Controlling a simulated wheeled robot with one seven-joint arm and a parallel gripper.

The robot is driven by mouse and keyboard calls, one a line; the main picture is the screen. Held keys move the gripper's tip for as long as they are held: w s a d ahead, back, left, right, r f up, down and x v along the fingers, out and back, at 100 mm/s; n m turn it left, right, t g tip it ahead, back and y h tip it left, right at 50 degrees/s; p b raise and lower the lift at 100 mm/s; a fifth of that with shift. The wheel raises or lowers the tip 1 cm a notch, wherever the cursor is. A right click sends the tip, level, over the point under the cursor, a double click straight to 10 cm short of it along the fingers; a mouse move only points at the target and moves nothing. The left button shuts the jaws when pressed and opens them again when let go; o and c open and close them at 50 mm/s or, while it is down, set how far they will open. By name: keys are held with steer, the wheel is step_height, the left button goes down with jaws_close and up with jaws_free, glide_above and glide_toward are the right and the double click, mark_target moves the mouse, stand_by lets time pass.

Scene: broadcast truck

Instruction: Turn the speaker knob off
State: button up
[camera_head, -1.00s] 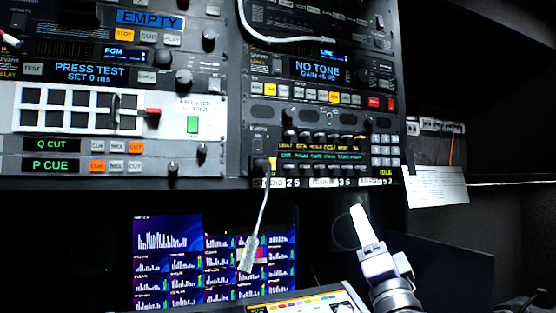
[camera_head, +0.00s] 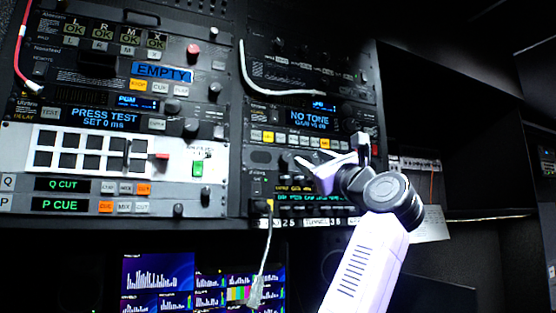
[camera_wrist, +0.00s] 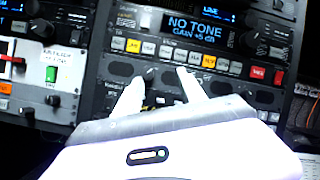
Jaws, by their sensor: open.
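My gripper (camera_head: 331,150) is raised in front of the right rack, just below the blue NO TONE display. In the wrist view its two pale fingers (camera_wrist: 160,76) are spread apart, with nothing held between them. They point at a dark speaker panel (camera_wrist: 228,88) with oval grilles. A small dark knob (camera_wrist: 150,75) shows near the left fingertip; I cannot tell whether the finger touches it, nor its setting. The speaker panel's left end also shows in the head view (camera_head: 262,157). My gripper and arm hide much of the rest of that panel.
A row of lit buttons (camera_wrist: 178,53) lies just above the fingers. A white cable (camera_head: 262,260) hangs below the rack, in front of lit monitors (camera_head: 160,280). A left rack (camera_head: 120,130) holds more knobs and buttons. A paper sheet (camera_head: 430,224) hangs at the right.

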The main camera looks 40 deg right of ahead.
mark_target(287, 159)
steer(key=shift+m+g+y, duration=0.3)
steer(key=shift+m+y, duration=0.4)
steer(key=shift+m, duration=0.2)
steer(key=shift+w+a+r+p, duration=0.1)
steer(key=shift+w+r+p, duration=0.2)
steer(key=shift+w, duration=1.1)
steer(key=shift+w+r+p, duration=0.15)
steer(key=shift+w+p, duration=0.25)
steer(key=shift+w, duration=1)
steer(key=shift+w+a+r+p, duration=0.1)
steer(key=shift+w+r+p, duration=0.2)
steer(key=shift+w, duration=1.1)
steer(key=shift+c, duration=0.2)
steer(key=shift+f, duration=0.1)
jaws_close()
